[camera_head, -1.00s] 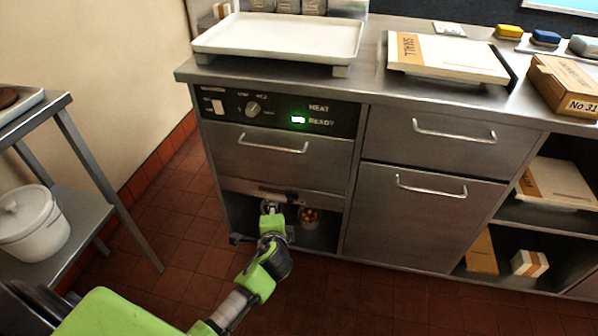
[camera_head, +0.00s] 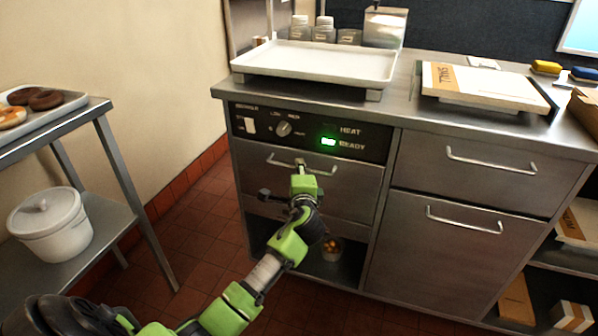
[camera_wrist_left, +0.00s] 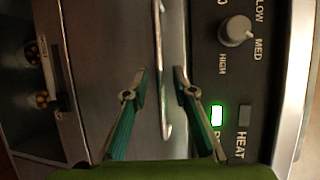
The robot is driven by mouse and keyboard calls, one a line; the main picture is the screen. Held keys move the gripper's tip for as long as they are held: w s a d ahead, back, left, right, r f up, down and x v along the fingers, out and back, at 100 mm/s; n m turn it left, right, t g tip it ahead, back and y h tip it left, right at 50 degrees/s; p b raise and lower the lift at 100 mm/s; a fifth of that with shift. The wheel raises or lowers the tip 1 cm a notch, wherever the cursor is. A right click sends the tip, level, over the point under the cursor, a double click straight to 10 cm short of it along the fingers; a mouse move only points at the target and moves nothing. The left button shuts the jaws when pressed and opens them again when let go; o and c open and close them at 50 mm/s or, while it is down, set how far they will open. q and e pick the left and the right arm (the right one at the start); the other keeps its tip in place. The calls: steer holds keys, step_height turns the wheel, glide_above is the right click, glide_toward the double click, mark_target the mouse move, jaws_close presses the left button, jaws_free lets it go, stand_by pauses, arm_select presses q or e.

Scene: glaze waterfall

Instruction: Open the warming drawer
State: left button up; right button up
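The warming drawer (camera_head: 260,180) is a steel drawer front under the black control panel (camera_head: 310,132), and it is shut. Its bar handle (camera_head: 274,160) crosses the front; part of it is hidden behind my gripper in the head view. My left gripper (camera_head: 304,168) is at the handle. In the left wrist view the gripper (camera_wrist_left: 160,78) is open, with one finger on each side of the handle (camera_wrist_left: 164,100). I see a gap between both fingers and the bar. My right gripper is not in view.
A white tray (camera_head: 315,62) stands on the counter above the drawer. An open bay below holds a small pot (camera_head: 333,248). Two more drawers are to the right. A side table (camera_head: 95,112) with a doughnut tray and white pot (camera_head: 50,225) stands left.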

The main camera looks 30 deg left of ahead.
arm_select(q)
steer(key=shift+x, duration=1.2)
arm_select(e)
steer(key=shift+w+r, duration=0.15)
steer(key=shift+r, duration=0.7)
arm_select(q)
jaws_close()
